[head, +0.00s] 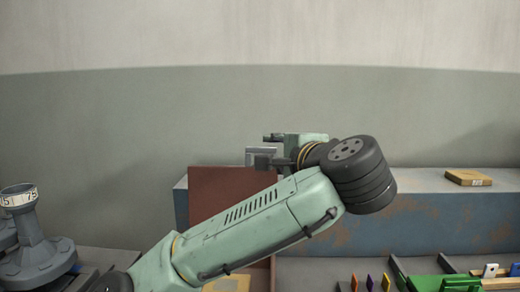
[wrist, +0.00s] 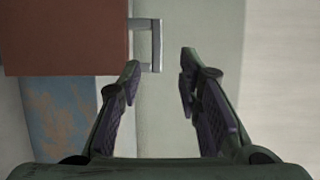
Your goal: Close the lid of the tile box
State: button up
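The brown-red lid (head: 222,188) of the tile box stands raised, roughly upright, in the head view, partly behind my arm. It also shows at upper left in the wrist view (wrist: 65,38). A grey handle (wrist: 156,46) sticks out from its edge. My gripper (wrist: 160,60) is open. Its left fingertip is close to the handle, and the handle's outer bar lies toward the space between the fingertips. I cannot tell whether they touch. In the head view my gripper (head: 270,149) is above the lid's top edge. The box body is mostly hidden by my arm.
A blue, rust-marked ledge (head: 440,215) runs behind, with a flat tan block (head: 468,178) on it. A grey stand (head: 38,245) with a numbered ring is at left. Coloured tags and a green holder (head: 440,283) are at lower right. The space above the ledge is clear.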

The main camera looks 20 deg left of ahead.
aim_at(262, 151)
jog(key=p+x, duration=0.1)
jog(key=x, duration=0.7)
jog(key=shift+a+f+p, duration=0.2)
jog(key=shift+p, duration=0.1)
jog(key=shift+w+a+f, duration=0.2)
jog(key=shift+w+a, duration=0.15)
jog(key=shift+w, duration=0.25)
jog(key=shift+c, duration=0.3)
grip_shut()
